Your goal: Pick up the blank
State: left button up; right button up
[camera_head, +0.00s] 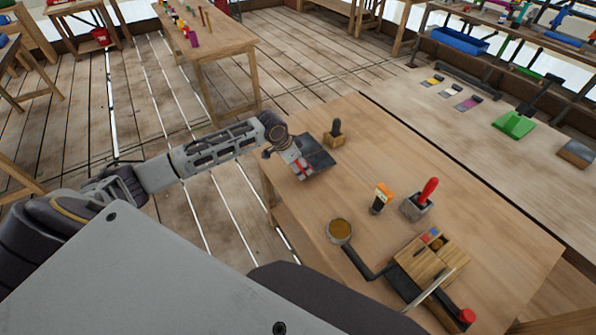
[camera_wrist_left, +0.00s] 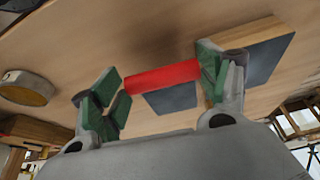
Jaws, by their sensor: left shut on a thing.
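The blank is a red cylinder (camera_wrist_left: 163,77) lying crosswise between the green pads of my left gripper (camera_wrist_left: 160,88) in the left wrist view. In the head view the left gripper (camera_head: 301,166) is at the left edge of the wooden table (camera_head: 480,215), beside a dark grey plate (camera_head: 319,158), and a small bit of red shows at the fingers. How far the blank is above the table is hard to tell. My right gripper does not show.
A wooden block with a dark knob (camera_head: 335,134) stands behind the plate. An orange-topped dark item (camera_head: 381,198), a red-handled tool (camera_head: 428,190), a round brown tin (camera_head: 340,231) and a wooden fixture (camera_head: 425,262) stand toward the right and front.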

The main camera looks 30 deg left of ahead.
pick_arm(q)
jog(key=shift+r, duration=2.2)
jog(key=shift+s, duration=0.1)
